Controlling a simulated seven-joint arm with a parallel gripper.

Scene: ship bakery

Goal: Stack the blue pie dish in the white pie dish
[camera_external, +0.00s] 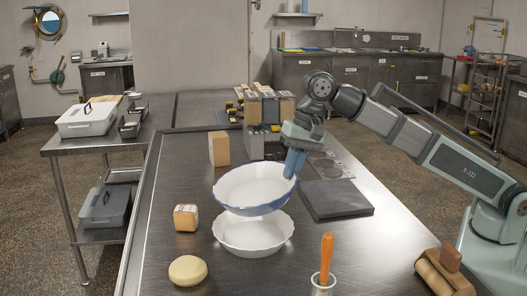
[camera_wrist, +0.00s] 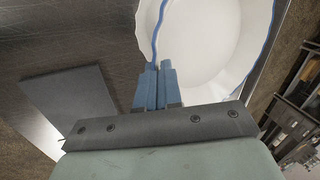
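The blue pie dish (camera_external: 250,187), white inside with a blue outer side, hangs in the air directly above the white pie dish, slightly tilted. My gripper (camera_external: 293,168) is shut on its right rim. In the wrist view, my blue fingers (camera_wrist: 158,75) pinch the rim of the blue pie dish (camera_wrist: 205,50). The white pie dish (camera_external: 253,238), with a fluted rim, sits upright on the metal table. The blue dish overlaps its back rim in the external view; a small gap seems to separate them, but contact cannot be ruled out.
On the table (camera_external: 170,235) are a small wrapped block (camera_external: 186,217), a round dough piece (camera_external: 187,270), a tan box (camera_external: 219,149), a dark slab (camera_external: 336,199), an orange-handled tool (camera_external: 327,258) in a cup and a wooden item (camera_external: 447,270). A filled rack (camera_external: 264,108) stands behind.

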